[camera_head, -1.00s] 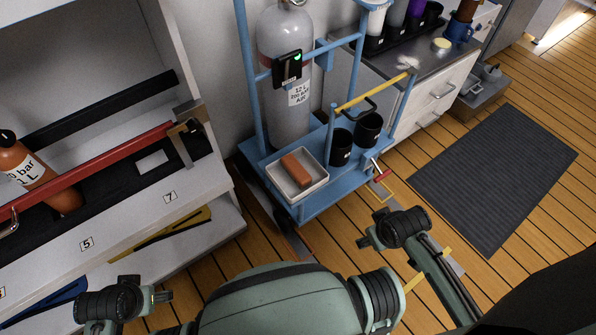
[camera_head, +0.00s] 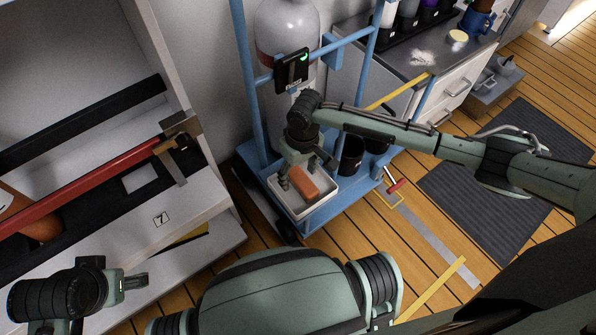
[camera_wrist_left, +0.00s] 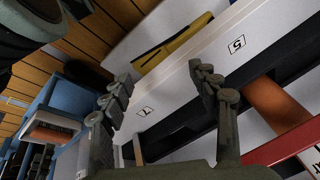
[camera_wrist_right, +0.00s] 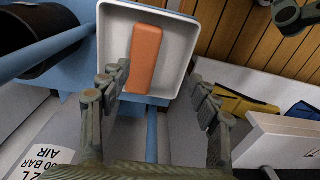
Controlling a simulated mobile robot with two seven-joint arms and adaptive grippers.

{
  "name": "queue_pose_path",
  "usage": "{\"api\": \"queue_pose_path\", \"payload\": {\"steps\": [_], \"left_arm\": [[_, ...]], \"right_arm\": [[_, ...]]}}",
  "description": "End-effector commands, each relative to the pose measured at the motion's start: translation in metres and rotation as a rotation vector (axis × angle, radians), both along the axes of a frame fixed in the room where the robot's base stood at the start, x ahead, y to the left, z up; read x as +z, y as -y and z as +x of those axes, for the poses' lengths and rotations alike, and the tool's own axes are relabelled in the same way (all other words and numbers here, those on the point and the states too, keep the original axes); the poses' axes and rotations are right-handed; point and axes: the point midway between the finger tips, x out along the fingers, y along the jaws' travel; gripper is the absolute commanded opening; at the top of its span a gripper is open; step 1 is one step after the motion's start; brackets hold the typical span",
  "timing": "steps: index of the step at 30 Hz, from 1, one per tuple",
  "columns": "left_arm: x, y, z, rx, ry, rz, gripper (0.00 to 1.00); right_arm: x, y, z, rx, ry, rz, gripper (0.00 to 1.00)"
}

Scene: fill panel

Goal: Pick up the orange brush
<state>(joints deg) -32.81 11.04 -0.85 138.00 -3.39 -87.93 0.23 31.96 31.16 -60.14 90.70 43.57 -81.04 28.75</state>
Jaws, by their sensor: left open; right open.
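The orange brush (camera_head: 301,184) is a plain orange block lying in a white tray (camera_head: 325,199) on the blue cart. In the right wrist view the brush (camera_wrist_right: 145,45) lies lengthwise in the tray, ahead of the fingertips. My right gripper (camera_head: 296,178) is open and empty, just above the tray at the brush's far side; in its wrist view the fingers (camera_wrist_right: 157,82) are apart with nothing between them. My left gripper (camera_head: 132,281) is low at the left by the shelf; the left wrist view shows its fingers (camera_wrist_left: 162,82) open and empty.
The blue cart (camera_head: 345,198) carries a grey gas cylinder (camera_head: 284,30) and black cups (camera_head: 351,155) near my right arm. A shelf (camera_head: 205,205) with a red bar (camera_head: 90,185) stands at the left. A dark mat (camera_head: 480,225) lies on the wooden floor at right.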

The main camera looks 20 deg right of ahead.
Motion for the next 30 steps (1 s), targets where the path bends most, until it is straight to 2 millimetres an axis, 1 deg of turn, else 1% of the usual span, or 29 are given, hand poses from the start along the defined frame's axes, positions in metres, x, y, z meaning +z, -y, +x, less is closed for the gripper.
{"api": "queue_pose_path", "payload": {"steps": [1,4,11,13,17,21,24,30], "left_arm": [[0.002,0.0,-0.001,0.0,0.001,0.002,0.61],[0.005,0.0,-0.003,0.001,0.004,0.003,0.61],[0.015,0.002,-0.002,-0.004,0.025,0.002,0.61],[0.017,0.004,0.001,-0.009,0.042,-0.002,0.61],[0.018,0.016,0.018,-0.038,0.119,-0.025,0.61],[0.024,0.031,0.039,-0.072,0.212,-0.054,0.61],[0.028,0.039,0.049,-0.089,0.261,-0.069,0.61],[0.032,0.044,0.055,-0.099,0.292,-0.079,0.61]], "right_arm": [[0.0,0.009,0.005,-0.011,-0.009,-0.023,0.62],[-0.002,0.018,0.007,-0.024,-0.024,-0.043,0.62],[-0.025,0.018,0.006,-0.027,-0.028,-0.045,0.62],[-0.031,0.019,0.006,-0.025,-0.026,-0.044,0.62],[-0.047,0.02,0.004,-0.025,-0.026,-0.045,0.62],[-0.065,0.021,0.002,-0.025,-0.025,-0.043,0.62],[-0.073,0.022,0.002,-0.025,-0.025,-0.043,0.62],[-0.077,0.021,0.003,-0.025,-0.025,-0.043,0.62]]}}
